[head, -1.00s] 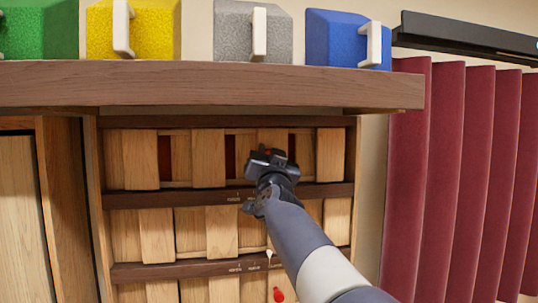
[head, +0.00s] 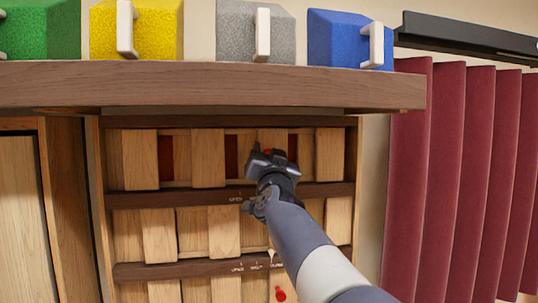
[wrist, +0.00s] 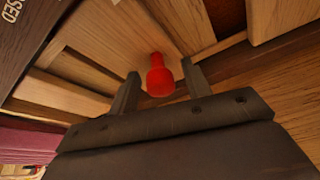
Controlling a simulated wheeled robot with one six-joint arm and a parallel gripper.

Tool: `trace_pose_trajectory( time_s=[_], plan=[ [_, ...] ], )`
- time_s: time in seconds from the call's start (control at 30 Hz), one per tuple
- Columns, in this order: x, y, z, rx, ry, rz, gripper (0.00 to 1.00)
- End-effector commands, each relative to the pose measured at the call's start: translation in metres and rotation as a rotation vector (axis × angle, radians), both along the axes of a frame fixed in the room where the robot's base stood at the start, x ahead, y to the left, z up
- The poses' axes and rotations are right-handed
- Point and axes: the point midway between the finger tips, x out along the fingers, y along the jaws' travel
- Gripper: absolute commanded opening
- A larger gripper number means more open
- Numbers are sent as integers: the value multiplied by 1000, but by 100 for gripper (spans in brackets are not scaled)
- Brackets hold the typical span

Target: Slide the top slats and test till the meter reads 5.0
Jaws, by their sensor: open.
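The top row of wooden slats (head: 207,158) sits in a dark wood frame, with narrow dark red gaps showing between some slats. My gripper (head: 268,154) is in front of the right part of this row. In the wrist view my gripper (wrist: 160,82) is open, with its two fingers on either side of a red knob (wrist: 159,76). I cannot tell whether either finger touches it. The knob stands out from a light wooden slat (wrist: 128,38). A second row of slats (head: 222,232) lies below. No meter reading is visible.
A thick wooden shelf (head: 220,84) overhangs the slats. Green (head: 40,30), yellow (head: 158,32), grey (head: 284,36) and blue (head: 335,40) blocks with pale handles stand on it. A red knob (head: 281,295) shows below. A dark red curtain (head: 455,180) hangs at the right.

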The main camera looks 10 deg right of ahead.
Motion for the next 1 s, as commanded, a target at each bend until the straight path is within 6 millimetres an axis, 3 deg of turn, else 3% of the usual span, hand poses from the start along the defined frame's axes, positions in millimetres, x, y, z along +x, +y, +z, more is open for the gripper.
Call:
trace_pose_trajectory(
  time_s=[0.23,0.7,1.0],
  plan=[
    [-13,2,-6,0,0,1,46],
    [-85,11,-34,0,-1,1,46],
    [-100,13,-40,1,1,1,46]
  ],
)
